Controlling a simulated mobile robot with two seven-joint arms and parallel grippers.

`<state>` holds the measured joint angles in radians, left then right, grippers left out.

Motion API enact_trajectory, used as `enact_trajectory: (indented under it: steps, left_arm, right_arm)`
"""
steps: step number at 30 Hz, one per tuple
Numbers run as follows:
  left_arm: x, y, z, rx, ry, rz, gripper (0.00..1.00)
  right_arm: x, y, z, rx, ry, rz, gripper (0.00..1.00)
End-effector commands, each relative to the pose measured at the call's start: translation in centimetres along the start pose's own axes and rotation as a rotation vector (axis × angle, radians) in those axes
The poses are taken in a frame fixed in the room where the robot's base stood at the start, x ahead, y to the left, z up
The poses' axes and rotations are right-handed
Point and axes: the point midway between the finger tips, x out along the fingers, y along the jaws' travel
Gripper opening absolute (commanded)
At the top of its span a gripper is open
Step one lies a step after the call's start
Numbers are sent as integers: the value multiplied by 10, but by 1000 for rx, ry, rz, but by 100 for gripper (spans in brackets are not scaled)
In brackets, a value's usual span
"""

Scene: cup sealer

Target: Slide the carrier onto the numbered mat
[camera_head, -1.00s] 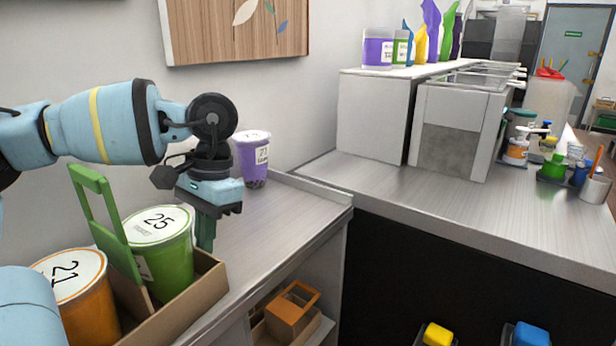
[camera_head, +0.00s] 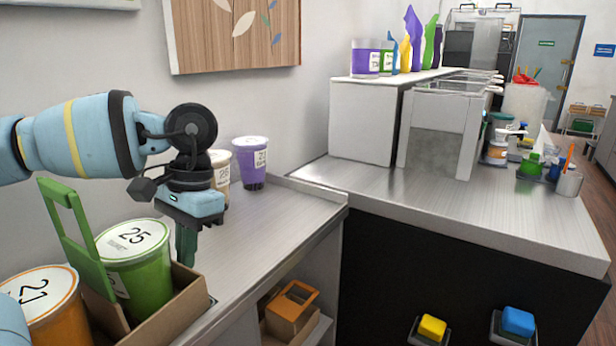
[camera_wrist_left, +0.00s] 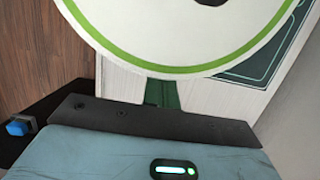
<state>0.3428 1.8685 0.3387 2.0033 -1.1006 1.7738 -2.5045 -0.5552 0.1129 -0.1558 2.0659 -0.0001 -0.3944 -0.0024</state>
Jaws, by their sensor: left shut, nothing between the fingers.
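The carrier (camera_head: 182,308) is a brown open box with a green upright handle (camera_head: 75,235), at the lower left of the head view on the metal counter. It holds a green cup marked 25 (camera_head: 135,265) and an orange cup marked 21 (camera_head: 45,310). My left gripper (camera_head: 186,248) points down, shut and empty, just beyond the carrier's far end beside the green cup. I cannot tell whether it touches the carrier. Its green fingers also show in the left wrist view (camera_wrist_left: 162,93). I cannot make out the numbered mat. My right gripper is not in view.
A beige cup (camera_head: 222,172) and a purple cup (camera_head: 251,165) stand farther back on the counter (camera_head: 270,215). The counter between them and the carrier is bare. An orange-handled carrier (camera_head: 290,310) sits on the shelf below. Grey machines (camera_head: 440,130) stand on the other counter.

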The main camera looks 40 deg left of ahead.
Motion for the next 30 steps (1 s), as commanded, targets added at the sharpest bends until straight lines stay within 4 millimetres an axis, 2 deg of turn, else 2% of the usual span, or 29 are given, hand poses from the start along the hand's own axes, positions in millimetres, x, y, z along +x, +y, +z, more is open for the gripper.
enact_trajectory:
  steps: [5, 12, 18, 30]
  left_arm:
    - [-14, 0, -1, -2, 2, -2, 0]
    - [-52, 0, -1, -2, 2, -2, 0]
    - [-74, 0, -1, -1, 1, -1, 0]
    - [-78, 0, -1, 0, -1, 0, 0]
  right_arm:
    - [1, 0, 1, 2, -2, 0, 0]
    - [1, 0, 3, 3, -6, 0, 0]
    - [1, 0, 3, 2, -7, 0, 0]
    - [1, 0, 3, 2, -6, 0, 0]
